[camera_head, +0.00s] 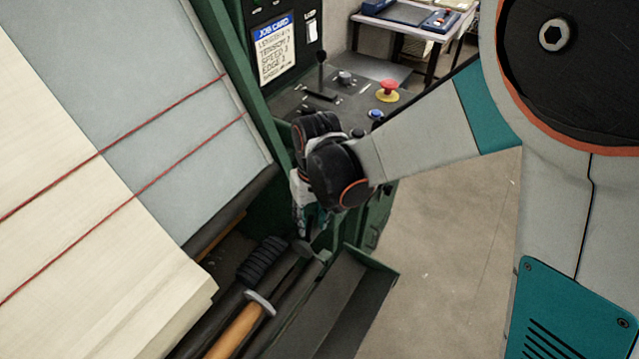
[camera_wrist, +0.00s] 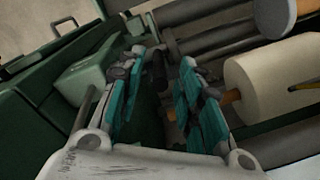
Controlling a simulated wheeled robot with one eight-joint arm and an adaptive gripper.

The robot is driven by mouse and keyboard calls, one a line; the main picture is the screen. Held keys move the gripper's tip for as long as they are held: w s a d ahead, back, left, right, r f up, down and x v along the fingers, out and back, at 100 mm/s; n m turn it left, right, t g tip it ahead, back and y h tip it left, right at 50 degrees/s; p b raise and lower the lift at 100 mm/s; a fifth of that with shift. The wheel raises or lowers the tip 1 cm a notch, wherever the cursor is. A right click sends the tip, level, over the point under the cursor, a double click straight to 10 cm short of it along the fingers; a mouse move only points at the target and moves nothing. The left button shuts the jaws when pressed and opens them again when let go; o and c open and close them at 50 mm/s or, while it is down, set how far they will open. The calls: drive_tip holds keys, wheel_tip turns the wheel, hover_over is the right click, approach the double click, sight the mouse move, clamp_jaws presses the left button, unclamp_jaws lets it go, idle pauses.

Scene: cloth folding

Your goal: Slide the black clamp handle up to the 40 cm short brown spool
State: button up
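My gripper (camera_head: 309,228) points down beside the green machine frame. In the wrist view its teal fingers (camera_wrist: 160,75) stand apart. A dark upright piece, which looks like the black clamp handle (camera_wrist: 157,76), shows in the gap, with space visible on both sides. In the head view a thin dark stem (camera_head: 309,226) shows at the fingertips, partly hidden by them. A brown spool (camera_head: 233,332) lies lower down, with a pale grey disc (camera_head: 260,302) at its end.
A black ribbed piece (camera_head: 262,260) lies on a dark bar left of my gripper. A green-edged trough (camera_head: 345,300) runs below. The control panel with a red button (camera_head: 388,90) and black lever (camera_head: 320,75) is behind my wrist. Cream cloth (camera_head: 90,260) fills the left. Floor is clear at right.

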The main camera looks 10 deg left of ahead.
drive_tip(key=shift+a+f+b, duration=0.1)
drive_tip(key=shift+f+b, duration=0.2)
drive_tip(key=shift+f, duration=0.9)
clamp_jaws()
drive_tip(key=s+a, duration=0.3)
drive_tip(key=s, duration=0.4)
drive_tip(key=s+a, duration=0.3)
drive_tip(key=s, duration=0.5)
unclamp_jaws()
drive_tip(key=shift+a, duration=0.15)
